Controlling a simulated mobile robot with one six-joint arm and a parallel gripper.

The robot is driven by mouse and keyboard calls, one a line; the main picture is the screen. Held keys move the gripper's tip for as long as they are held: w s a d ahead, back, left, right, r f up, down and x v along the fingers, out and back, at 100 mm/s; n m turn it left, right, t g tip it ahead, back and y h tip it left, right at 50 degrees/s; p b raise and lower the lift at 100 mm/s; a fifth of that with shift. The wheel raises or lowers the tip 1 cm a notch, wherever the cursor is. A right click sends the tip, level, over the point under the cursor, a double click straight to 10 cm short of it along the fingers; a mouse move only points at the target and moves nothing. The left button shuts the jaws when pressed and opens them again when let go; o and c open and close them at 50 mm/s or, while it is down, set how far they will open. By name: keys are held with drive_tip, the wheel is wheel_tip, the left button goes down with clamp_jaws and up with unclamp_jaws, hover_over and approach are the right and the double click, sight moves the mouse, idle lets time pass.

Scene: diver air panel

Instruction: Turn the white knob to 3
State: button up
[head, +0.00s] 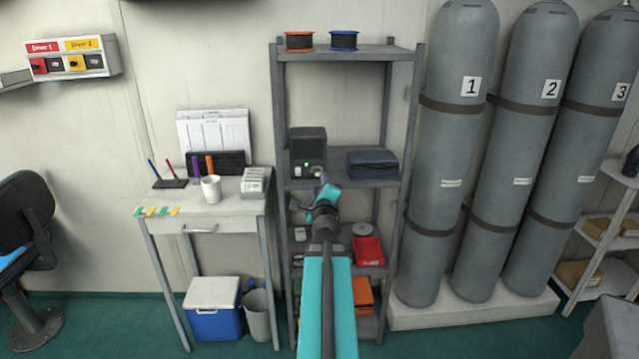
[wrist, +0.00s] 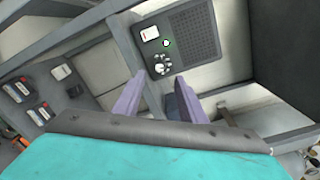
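A dark box unit (head: 307,146) with a lit green lamp stands on the middle shelf. In the wrist view its front (wrist: 192,36) shows a speaker grille, a white label, a green lamp and, below them, a small round white knob (wrist: 162,66) with pale marks around it. The numbers and the pointer setting are too small to read. My gripper (wrist: 161,79) is open and empty, its purple fingers apart, with the knob showing between and just beyond the tips. In the head view my gripper (head: 322,182) is in front of the unit's lower part and hides the knob.
Grey shelf posts (head: 280,200) stand beside the unit. A desk (head: 222,208) with a white mug (head: 211,189) is at left; tall cylinders (head: 455,150) stand at right.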

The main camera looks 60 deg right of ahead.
drive_tip(key=shift+v, duration=0.85)
